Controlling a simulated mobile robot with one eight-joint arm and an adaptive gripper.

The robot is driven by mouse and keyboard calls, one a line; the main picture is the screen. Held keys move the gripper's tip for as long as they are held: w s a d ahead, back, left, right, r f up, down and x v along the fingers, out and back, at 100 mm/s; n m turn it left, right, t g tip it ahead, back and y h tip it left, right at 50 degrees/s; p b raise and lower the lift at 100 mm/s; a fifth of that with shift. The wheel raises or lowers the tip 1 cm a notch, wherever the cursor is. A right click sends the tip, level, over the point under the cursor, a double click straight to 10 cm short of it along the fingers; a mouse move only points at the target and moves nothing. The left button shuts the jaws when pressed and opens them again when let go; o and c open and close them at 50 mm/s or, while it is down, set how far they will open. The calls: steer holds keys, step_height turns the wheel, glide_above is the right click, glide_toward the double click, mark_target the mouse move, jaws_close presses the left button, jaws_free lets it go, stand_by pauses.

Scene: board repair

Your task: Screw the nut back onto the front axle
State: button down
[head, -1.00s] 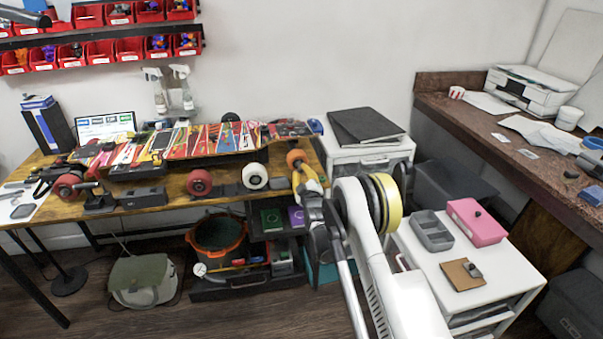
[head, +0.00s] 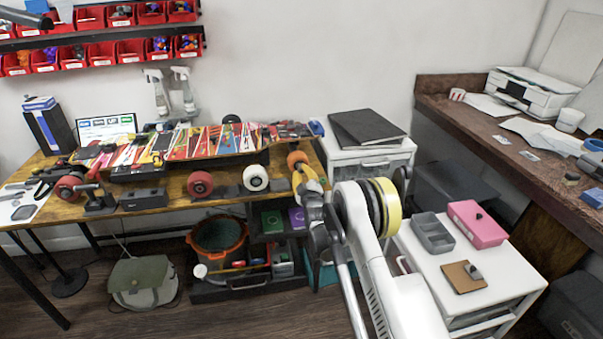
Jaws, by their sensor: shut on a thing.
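The skateboard (head: 210,143) lies across blocks on the wooden workbench, its multicoloured underside up. An orange wheel (head: 297,159) shows at its right end, beside my gripper (head: 309,187). Red (head: 200,183) and white (head: 255,178) wheels show along the bench's front edge, and another red wheel (head: 69,187) is at the left. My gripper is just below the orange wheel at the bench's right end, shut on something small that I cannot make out. My arm hides part of the gripper. The nut and the axle end cannot be made out.
A white drawer unit with a grey tray (head: 432,231), a pink box (head: 477,222) and a brown pad (head: 463,276) stands to the right. A black folder (head: 366,127) lies on a white cabinet behind my arm. An orange bucket (head: 219,236) is under the bench.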

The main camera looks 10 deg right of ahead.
steer(key=shift+w, duration=0.1)
steer(key=shift+w, duration=0.45)
steer(key=shift+w, duration=0.35)
stand_by(2.1)
steer(key=m, duration=0.5)
steer(key=shift+m, duration=0.3)
